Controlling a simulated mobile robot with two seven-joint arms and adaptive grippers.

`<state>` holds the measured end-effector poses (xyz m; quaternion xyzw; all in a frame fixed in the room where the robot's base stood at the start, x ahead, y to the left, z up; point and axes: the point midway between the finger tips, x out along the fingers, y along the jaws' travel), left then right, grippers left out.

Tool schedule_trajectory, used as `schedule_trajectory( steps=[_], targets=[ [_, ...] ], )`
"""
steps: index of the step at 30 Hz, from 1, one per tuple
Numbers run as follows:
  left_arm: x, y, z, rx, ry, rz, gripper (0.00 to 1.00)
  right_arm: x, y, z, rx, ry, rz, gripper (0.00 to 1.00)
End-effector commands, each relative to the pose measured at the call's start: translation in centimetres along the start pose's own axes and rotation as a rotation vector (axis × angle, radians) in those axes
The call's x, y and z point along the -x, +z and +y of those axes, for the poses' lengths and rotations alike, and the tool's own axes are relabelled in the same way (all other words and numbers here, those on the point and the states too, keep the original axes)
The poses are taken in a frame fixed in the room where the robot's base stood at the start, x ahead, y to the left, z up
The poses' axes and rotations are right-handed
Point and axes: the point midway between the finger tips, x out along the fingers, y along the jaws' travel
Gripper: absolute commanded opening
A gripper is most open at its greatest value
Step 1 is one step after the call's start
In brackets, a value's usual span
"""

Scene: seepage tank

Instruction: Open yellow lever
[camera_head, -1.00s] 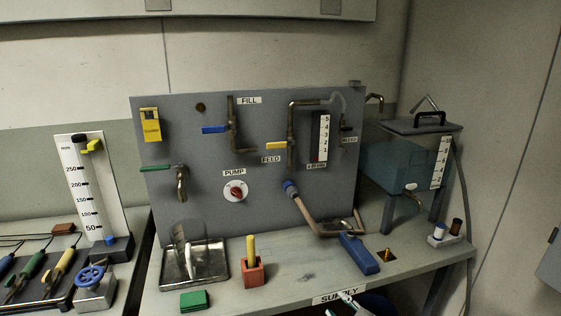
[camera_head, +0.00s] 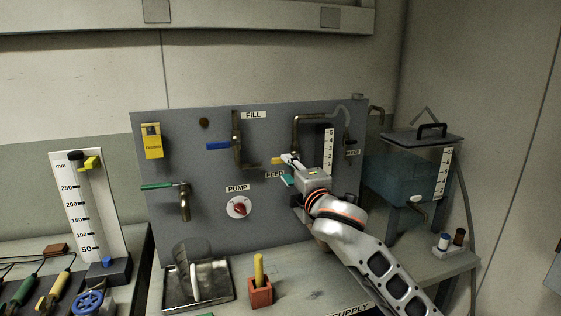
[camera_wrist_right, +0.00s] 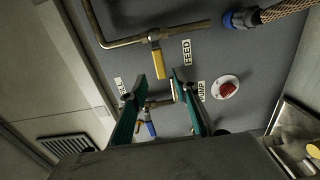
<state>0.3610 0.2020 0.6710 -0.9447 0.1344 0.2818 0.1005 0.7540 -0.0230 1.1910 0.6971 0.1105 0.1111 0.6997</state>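The yellow lever (camera_head: 277,161) sits on the FEED pipe of the grey panel, its handle pointing left in the head view. It also shows in the right wrist view (camera_wrist_right: 158,67), hanging from the brass pipe just beyond and between my fingertips. My right gripper (camera_head: 287,170) is at the lever's right end in the head view and hides part of the valve. In the right wrist view my right gripper (camera_wrist_right: 160,78) has its teal fingers apart with nothing clearly held. Contact with the lever cannot be told. My left gripper is not in view.
The blue FILL lever (camera_head: 218,146), green lever (camera_head: 157,185) and red pump knob (camera_head: 239,208) are on the same panel. A gauge (camera_head: 327,150) stands close right of my gripper. A metal tray (camera_head: 172,300) and red block (camera_head: 260,291) stand on the bench below.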

Motion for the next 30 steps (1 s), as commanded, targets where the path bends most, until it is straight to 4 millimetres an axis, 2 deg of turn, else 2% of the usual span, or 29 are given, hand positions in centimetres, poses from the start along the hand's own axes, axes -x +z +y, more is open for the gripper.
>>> schedule_trajectory(
  steps=[16,21,30],
  targets=[
    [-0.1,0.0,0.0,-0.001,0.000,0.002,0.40,-6.5,0.0,-0.1,-0.003,-0.001,-0.001,0.30],
    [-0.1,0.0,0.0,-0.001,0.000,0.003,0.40,-7.3,0.0,-0.1,-0.003,-0.001,0.000,0.30],
    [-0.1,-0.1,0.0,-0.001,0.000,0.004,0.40,-7.5,0.0,-0.1,-0.003,-0.001,0.000,0.30]
  ],
)
